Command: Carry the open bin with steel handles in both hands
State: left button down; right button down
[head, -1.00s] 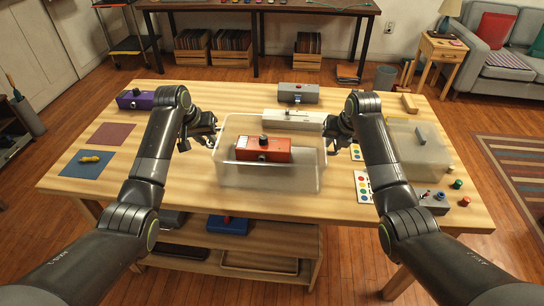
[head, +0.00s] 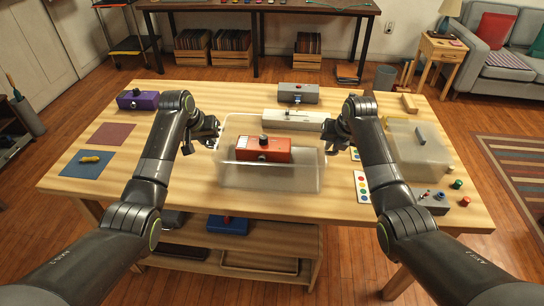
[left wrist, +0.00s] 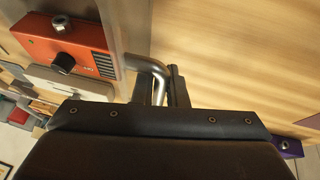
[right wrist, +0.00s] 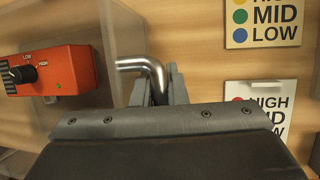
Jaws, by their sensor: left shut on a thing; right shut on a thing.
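A clear open bin (head: 270,178) sits in the middle of the wooden table, with an orange-red box with a black knob (head: 263,149) in it. My left gripper (head: 214,142) is at the bin's left side, shut on a bent steel handle (left wrist: 158,75). My right gripper (head: 331,136) is at the right side, shut on the other steel handle (right wrist: 148,70). In the head view the handles are mostly hidden by my grippers. I cannot tell whether the bin's base touches the table.
Behind the bin are a white box (head: 292,120) and a grey box (head: 298,93). A purple box (head: 138,99) and coloured mats (head: 113,134) lie left. A second translucent bin (head: 420,160), label cards (head: 362,187) and small knobs (head: 456,184) lie right.

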pick_arm(q)
jog(key=shift+w+r, duration=0.1)
jog(key=shift+r, duration=0.1)
pick_arm(e)
jog(key=shift+w+r, duration=0.1)
jog(key=shift+r, duration=0.1)
